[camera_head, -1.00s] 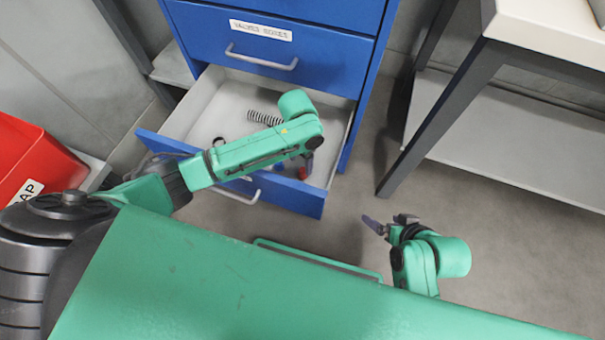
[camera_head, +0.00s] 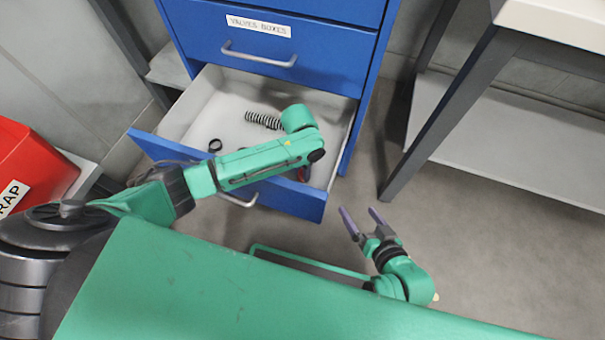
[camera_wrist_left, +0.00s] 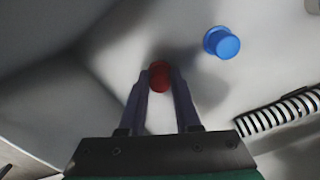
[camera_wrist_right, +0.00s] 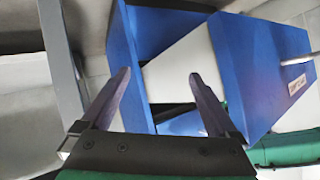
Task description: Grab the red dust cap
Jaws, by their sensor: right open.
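The red dust cap (camera_wrist_left: 160,76) is in the open drawer, between the fingertips of my left gripper (camera_wrist_left: 161,78). The fingers are closed in to about its width and appear to touch it on both sides. I cannot tell whether it is clear of the drawer floor. In the head view my left gripper (camera_head: 305,173) is at the drawer's front right, mostly hidden by my arm. My right gripper (camera_head: 364,219) is open and empty, outside the drawer; its spread fingers also show in the right wrist view (camera_wrist_right: 158,82).
The blue drawer (camera_head: 160,149) holds a blue cap (camera_wrist_left: 222,43), a spring (camera_head: 264,120) and a black ring (camera_head: 215,145). A red bin (camera_head: 35,165) stands at left. A table with a dark leg (camera_head: 440,115) is at right. Floor between them is clear.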

